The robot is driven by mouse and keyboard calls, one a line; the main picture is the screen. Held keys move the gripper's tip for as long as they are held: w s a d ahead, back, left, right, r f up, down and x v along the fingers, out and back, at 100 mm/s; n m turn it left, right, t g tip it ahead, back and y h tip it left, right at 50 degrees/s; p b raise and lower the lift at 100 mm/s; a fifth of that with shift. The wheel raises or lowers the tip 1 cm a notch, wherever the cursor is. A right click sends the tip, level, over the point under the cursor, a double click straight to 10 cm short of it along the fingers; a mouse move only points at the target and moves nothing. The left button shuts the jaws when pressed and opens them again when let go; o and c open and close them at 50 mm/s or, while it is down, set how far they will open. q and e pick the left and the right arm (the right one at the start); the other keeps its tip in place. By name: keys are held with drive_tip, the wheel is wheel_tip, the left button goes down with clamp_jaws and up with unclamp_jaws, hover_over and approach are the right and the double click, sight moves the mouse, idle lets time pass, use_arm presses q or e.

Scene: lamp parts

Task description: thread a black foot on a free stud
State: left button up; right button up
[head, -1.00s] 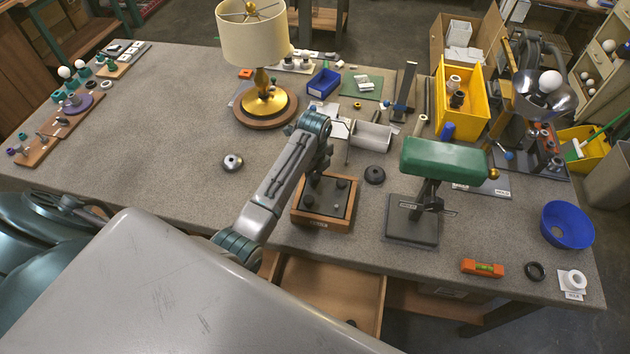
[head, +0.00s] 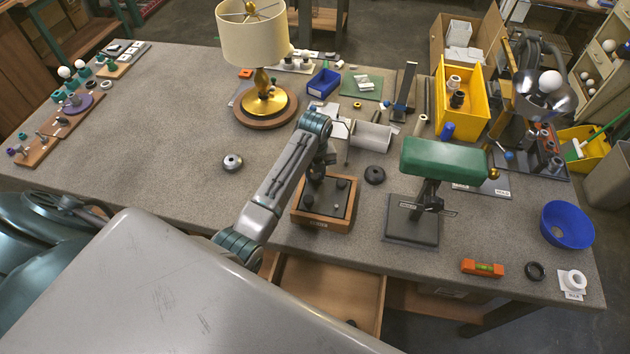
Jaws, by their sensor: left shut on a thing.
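A wooden-framed base with a dark plate (head: 326,213) sits near the table's front edge. Small black feet show on the plate, one at the back right (head: 342,184) and one at the front left (head: 308,201). My left gripper (head: 317,175) points down over the back-left part of the plate. It is shut on a small dark thing that looks like a black foot, mostly hidden by the fingers and wrist. I cannot tell whether that foot touches a stud. My right gripper is not in view.
A black round piece (head: 375,175) lies right of the base. A green-shaded lamp (head: 443,158) stands farther right, and a cream-shaded brass lamp (head: 252,35) behind. An open drawer (head: 330,290) juts out below the front edge. The table left of the base is mostly clear.

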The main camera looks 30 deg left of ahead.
use_arm(q)
drive_tip(key=shift+s+d+f, duration=0.1)
drive_tip(key=shift+s+f, duration=0.2)
drive_tip(key=shift+f, duration=0.1)
drive_tip(key=m, duration=0.5)
drive_tip(key=shift+f+m, duration=0.1)
drive_tip(key=shift+m, duration=0.3)
drive_tip(key=shift+w+m+b, duration=0.2)
drive_tip(key=shift+m+b, duration=0.2)
drive_tip(key=shift+b, duration=4.25)
drive_tip(key=o, duration=0.9)
drive_tip(key=shift+o, duration=0.2)
drive_tip(key=shift+r, duration=0.2)
drive_tip(key=shift+w+r, duration=0.1)
drive_tip(key=shift+w, duration=0.05)
